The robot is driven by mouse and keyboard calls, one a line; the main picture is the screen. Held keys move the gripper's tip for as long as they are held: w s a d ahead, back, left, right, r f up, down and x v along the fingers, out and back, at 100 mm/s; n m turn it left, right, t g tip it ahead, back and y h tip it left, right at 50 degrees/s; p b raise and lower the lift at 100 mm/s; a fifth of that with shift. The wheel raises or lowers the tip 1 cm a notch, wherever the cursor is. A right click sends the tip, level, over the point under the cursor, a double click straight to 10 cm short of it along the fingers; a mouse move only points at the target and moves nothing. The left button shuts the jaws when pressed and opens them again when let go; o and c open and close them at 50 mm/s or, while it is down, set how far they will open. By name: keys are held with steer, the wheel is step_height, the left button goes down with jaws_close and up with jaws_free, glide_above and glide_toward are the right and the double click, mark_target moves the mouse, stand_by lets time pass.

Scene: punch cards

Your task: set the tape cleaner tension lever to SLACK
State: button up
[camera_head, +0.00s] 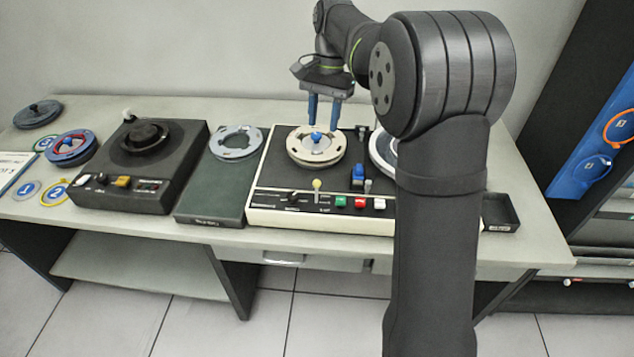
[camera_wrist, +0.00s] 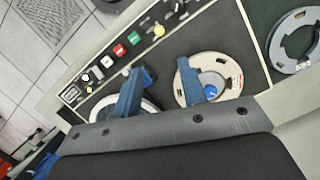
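A cream-edged black tape machine (camera_head: 262,190) stands mid-table, also in the wrist view (camera_wrist: 175,42). It carries a cream reel (camera_head: 304,156) with a blue hub knob (camera_head: 317,137), and a second reel partly hidden by my arm. A small lever with a yellow knob (camera_head: 317,184) stands near its front edge; its setting and label are too small to read. A yellow knob also shows in the wrist view (camera_wrist: 159,30). My gripper (camera_head: 323,123) is open and empty above the cream reel, behind the lever. Its two blue fingers are apart in the wrist view (camera_wrist: 160,68).
Green (camera_head: 341,202), red (camera_head: 360,203) and white buttons line the machine's front, with a blue part (camera_head: 357,176) behind them. A black turntable unit (camera_head: 105,190) and a dark green panel (camera_head: 210,192) sit left. A small tray (camera_head: 500,212) lies right.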

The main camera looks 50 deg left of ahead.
mark_target(317, 183)
steer(key=shift+m+g+h, duration=0.4)
steer(key=shift+m+g, duration=0.5)
steer(key=w+x, duration=0.1)
steer(key=x, duration=1)
steer(key=w+a+f+x, duration=0.1)
steer(key=x, duration=0.5)
steer(key=shift+w+d+f, duration=0.1)
steer(key=shift+w+f, duration=0.15)
steer(key=shift+f, duration=0.2)
jaws_close()
